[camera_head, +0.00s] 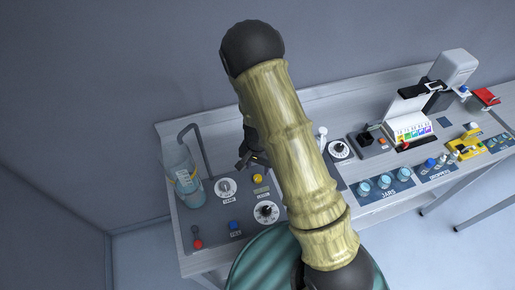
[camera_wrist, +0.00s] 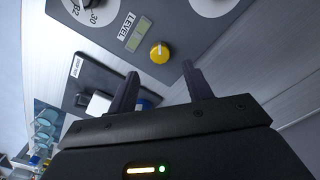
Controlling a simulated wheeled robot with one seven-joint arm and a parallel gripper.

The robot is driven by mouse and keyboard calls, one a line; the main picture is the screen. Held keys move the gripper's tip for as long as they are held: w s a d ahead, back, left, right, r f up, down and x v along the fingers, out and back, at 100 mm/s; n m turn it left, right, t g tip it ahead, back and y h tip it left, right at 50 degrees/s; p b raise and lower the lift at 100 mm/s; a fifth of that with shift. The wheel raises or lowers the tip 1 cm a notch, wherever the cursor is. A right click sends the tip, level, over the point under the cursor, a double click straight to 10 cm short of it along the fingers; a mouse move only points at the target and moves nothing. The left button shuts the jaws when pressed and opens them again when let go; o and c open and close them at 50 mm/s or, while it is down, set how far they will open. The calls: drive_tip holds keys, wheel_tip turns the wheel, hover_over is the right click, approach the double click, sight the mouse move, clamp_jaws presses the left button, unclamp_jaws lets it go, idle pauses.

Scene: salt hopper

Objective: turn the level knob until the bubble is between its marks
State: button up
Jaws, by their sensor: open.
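The level knob (camera_wrist: 159,52) is yellow and round, with a pale pointer line, on a dark grey panel. Beside it are the LEVEL label (camera_wrist: 127,25) and a small greenish level vial (camera_wrist: 138,37). The bubble and its marks are too small to make out. In the head view my gripper (camera_head: 252,158) is partly hidden by my arm.
A glass vessel (camera_head: 184,182) with a bent pipe stands at the panel's left. White dials (camera_head: 225,188), a blue knob (camera_head: 234,225) and a red knob (camera_head: 197,244) share the panel. Jars (camera_head: 383,182) and other instruments stand to the right. My arm hides the bench's middle.

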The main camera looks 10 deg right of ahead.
sight(258, 177)
wheel_tip(258, 177, up, 11)
drive_tip(key=shift+b, duration=0.4)
idle(0.4)
drive_tip(key=s+d+r+n+t+b, duration=0.2)
drive_tip(key=s+d+r+n+b, duration=0.2)
drive_tip(key=s+d, duration=0.5)
drive_tip(key=s+n+b, duration=0.1)
drive_tip(key=b, duration=0.1)
drive_tip(key=shift+s+n+t+b, duration=0.25)
drive_tip(key=shift+n+t+b, duration=0.05)
drive_tip(key=shift+n+b, duration=0.1)
idle(0.5)
